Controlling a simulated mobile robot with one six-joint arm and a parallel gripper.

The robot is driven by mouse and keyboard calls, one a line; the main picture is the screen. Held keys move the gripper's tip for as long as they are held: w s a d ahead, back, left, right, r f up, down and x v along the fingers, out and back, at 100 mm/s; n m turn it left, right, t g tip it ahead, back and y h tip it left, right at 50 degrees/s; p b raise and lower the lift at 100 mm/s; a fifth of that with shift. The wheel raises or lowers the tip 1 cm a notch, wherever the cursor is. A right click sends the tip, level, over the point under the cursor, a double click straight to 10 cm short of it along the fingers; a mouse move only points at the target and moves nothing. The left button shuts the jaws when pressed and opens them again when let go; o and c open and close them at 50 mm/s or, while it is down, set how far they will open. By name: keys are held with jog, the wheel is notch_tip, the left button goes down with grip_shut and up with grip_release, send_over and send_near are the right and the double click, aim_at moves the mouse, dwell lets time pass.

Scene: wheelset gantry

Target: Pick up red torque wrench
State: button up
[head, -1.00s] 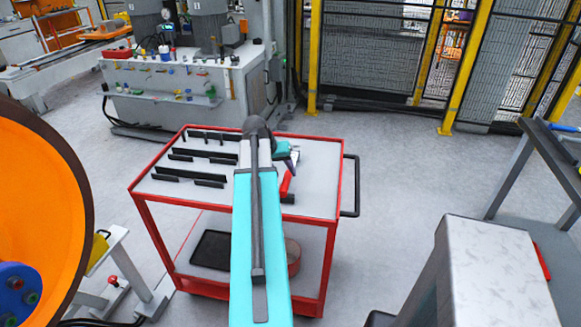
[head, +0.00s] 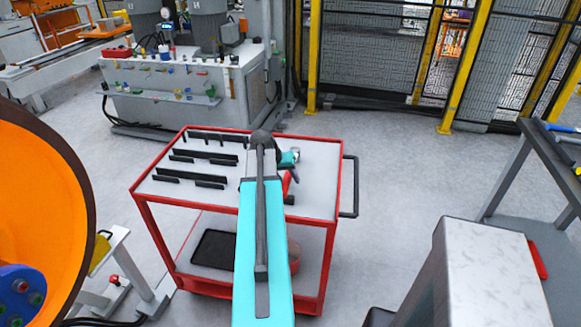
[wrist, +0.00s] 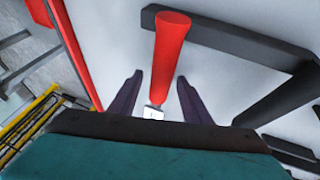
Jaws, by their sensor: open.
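The red torque wrench (head: 286,184) lies on the top of the red-framed cart, partly hidden by my arm in the head view. In the wrist view its red handle (wrist: 172,42) points up the picture, and a short pale metal part shows below it. My gripper (wrist: 159,74) is open, with one dark finger on each side of the wrench's line. The handle's thick part lies beyond the fingertips. No contact shows. In the head view my gripper (head: 294,172) is low over the cart beside the wrench.
Several black holders (head: 209,156) stand on the cart top, and a black bracket (wrist: 235,40) lies close to the handle in the wrist view. The cart's red rim (wrist: 73,50) runs along the left there. Yellow-posted fencing (head: 463,70) stands behind.

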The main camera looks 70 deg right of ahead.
jog(key=shift+d+f, duration=0.1)
jog(key=shift+f, duration=0.15)
dwell(0.4)
grip_shut()
jog(key=shift+r, duration=0.2)
jog(key=shift+r+b, duration=0.85)
jog(key=shift+r, duration=0.8)
jog(key=s+a+b, duration=0.1)
jog(key=a, duration=0.2)
jog(key=s+a, duration=0.2)
jog(key=a, duration=0.1)
jog(key=s+a+b, duration=0.1)
jog(key=a, duration=0.2)
jog(key=shift+s+a+r+b, duration=0.35)
jog(key=shift+s+a+r, duration=0.05)
jog(key=shift+d+f+b, duration=0.1)
jog(key=shift+b, duration=0.95)
jog(key=b, duration=0.3)
